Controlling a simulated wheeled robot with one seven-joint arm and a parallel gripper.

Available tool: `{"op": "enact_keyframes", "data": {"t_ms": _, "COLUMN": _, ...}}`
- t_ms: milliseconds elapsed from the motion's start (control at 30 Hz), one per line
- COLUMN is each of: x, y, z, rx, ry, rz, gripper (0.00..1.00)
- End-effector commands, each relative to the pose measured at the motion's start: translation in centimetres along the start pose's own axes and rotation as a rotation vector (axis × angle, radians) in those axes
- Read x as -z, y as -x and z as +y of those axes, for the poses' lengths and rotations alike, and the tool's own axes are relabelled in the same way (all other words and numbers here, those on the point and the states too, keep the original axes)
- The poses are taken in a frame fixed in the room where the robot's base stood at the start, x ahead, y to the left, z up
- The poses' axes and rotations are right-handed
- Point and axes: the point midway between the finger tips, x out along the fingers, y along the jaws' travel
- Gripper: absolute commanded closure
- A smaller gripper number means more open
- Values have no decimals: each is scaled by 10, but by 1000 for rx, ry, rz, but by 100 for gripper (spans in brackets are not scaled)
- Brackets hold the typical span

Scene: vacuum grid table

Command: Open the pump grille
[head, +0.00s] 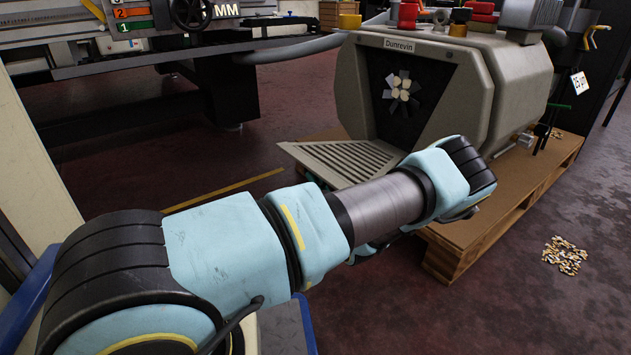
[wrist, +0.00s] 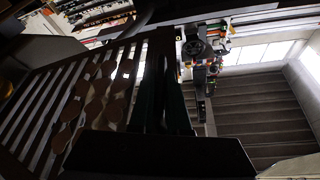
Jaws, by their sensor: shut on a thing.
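The grey pump (head: 505,85), labelled Dunrevin, stands on a wooden pallet. Its slatted grille (head: 345,163) is swung down and out from the front, low and near flat. The dark front opening is uncovered and a pale-bladed fan (head: 402,92) shows inside it. In the wrist view the grille's slats (wrist: 42,98) fill the left side. My gripper (wrist: 164,88) shows there as dark fingers, shut on the grille's edge beside the slats; the exact contact is too dark to see.
The wooden pallet (head: 462,243) sticks out in front of the pump. Red and yellow parts (head: 408,14) lie on top of the pump. A small heap of pieces (head: 565,255) lies on the floor at right. A dark machine bench (head: 150,75) stands at back left.

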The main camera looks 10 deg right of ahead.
Motion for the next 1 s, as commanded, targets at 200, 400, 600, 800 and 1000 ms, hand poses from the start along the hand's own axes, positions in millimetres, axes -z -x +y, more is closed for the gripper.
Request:
{"op": "enact_keyframes", "data": {"t_ms": 200, "x": 0, "y": 0, "z": -1, "rx": 2, "ry": -1, "rz": 0, "gripper": 100}}
{"op": "enact_keyframes", "data": {"t_ms": 400, "x": 0, "y": 0, "z": -1, "rx": 2, "ry": -2, "rz": 0, "gripper": 100}}
{"op": "enact_keyframes", "data": {"t_ms": 600, "x": 0, "y": 0, "z": -1, "rx": 2, "ry": -2, "rz": 0, "gripper": 100}}
{"op": "enact_keyframes", "data": {"t_ms": 800, "x": 0, "y": 0, "z": -2, "rx": 2, "ry": -3, "rz": 0, "gripper": 100}}
{"op": "enact_keyframes", "data": {"t_ms": 1000, "x": 23, "y": -9, "z": -9, "rx": -22, "ry": -58, "rz": -1, "gripper": 100}}
